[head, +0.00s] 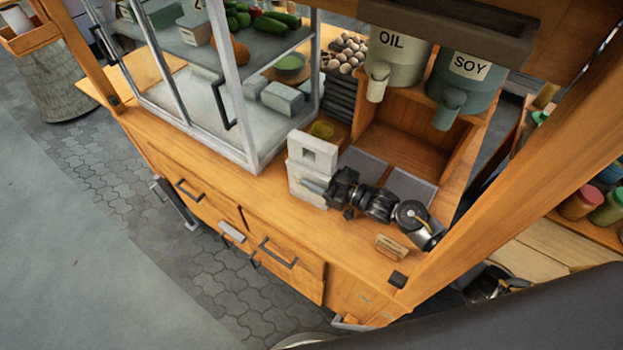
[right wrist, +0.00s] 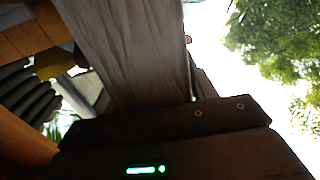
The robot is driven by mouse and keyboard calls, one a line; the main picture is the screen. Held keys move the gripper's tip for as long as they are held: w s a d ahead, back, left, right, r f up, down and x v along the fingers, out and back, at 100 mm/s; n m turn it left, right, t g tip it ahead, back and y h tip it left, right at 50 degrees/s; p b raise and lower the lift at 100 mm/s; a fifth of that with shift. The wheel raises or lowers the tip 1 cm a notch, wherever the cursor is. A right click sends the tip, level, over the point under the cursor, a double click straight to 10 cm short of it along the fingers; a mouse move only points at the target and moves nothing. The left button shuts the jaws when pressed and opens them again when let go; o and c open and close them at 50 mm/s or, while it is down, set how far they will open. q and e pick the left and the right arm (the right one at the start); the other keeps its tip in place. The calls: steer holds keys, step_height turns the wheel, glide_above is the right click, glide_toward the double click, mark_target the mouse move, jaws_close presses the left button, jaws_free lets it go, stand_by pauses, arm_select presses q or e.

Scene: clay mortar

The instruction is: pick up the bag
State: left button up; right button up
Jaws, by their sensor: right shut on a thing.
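The pale grey-white bag (head: 312,152), with a square hole near its top, is upright at the counter's middle in the head view. My right gripper (head: 322,188) reaches in from the right and is shut on its lower side. In the right wrist view the bag (right wrist: 125,50) fills the upper middle as wrinkled, pale material right in front of the gripper. The fingertips are hidden there. I cannot tell whether the bag's base touches the counter. My left gripper is not in view.
A glass case (head: 245,110) with vegetables stands left of the bag. The OIL (head: 395,65) and SOY (head: 465,85) dispensers are behind on the right. A small wooden block (head: 391,246) lies on the counter (head: 345,245) near my right arm. A wooden post (head: 500,180) rises at right.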

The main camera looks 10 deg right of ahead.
mark_target(324, 154)
steer(key=shift+c, duration=1)
steer(key=shift+r, duration=0.15)
step_height(324, 154, up, 10)
steer(key=shift+f+b, duration=0.2)
steer(key=shift+b, duration=0.55)
steer(key=shift+r, duration=0.1)
